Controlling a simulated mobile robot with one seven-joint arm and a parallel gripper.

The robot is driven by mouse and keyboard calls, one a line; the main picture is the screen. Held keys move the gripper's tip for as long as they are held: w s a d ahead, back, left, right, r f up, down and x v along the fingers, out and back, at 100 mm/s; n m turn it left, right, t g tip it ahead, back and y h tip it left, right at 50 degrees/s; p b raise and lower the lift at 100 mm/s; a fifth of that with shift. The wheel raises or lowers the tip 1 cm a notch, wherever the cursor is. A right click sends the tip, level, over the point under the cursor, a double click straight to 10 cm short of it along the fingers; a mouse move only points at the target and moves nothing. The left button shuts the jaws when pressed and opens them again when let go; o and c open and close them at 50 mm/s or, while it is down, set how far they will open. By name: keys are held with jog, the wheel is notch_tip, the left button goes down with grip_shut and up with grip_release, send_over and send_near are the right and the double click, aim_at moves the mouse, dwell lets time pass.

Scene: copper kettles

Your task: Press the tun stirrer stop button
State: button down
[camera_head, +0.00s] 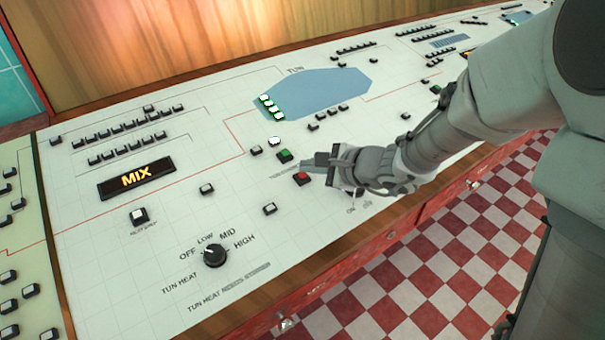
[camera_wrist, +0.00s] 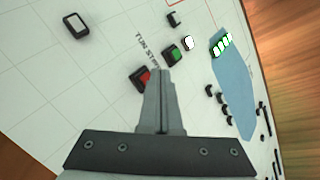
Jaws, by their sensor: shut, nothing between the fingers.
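The red button (camera_head: 302,178) sits on the white sloped panel, with the green button (camera_head: 284,155) just above and left of it. Small lettering beside them is partly covered; in the wrist view the label (camera_wrist: 147,50) reads "TUN STI…". My gripper (camera_head: 310,164) is shut and empty, its tips close to the red button. In the wrist view the fingertips (camera_wrist: 163,72) are just right of the red button (camera_wrist: 140,78) and below the green button (camera_wrist: 173,55). I cannot tell whether the fingers touch the panel.
The white panel (camera_head: 130,265) carries a tun heat knob (camera_head: 215,255), a lit MIX display (camera_head: 136,178) and several black buttons. A blue tun shape (camera_head: 320,92) with lit green indicators lies behind. A wooden edge and red-white checkered floor (camera_head: 450,260) lie in front.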

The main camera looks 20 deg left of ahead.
jog(key=shift+f, duration=0.15)
dwell(0.7)
jog(key=shift+a+f+b, duration=0.1)
jog(key=shift+f+b, duration=0.2)
jog(key=shift+b, duration=0.45)
jog(key=shift+w+f+b, duration=0.1)
jog(key=shift+f+b, duration=0.2)
jog(key=shift+b, duration=0.2)
dwell(0.6)
jog(key=shift+r+p, duration=0.4)
jog(key=shift+r, duration=0.35)
jog(key=r+p, duration=0.2)
jog(key=r, duration=0.1)
jog(key=s+d+r+p, duration=0.1)
jog(key=r, duration=0.1)
dwell(0.7)
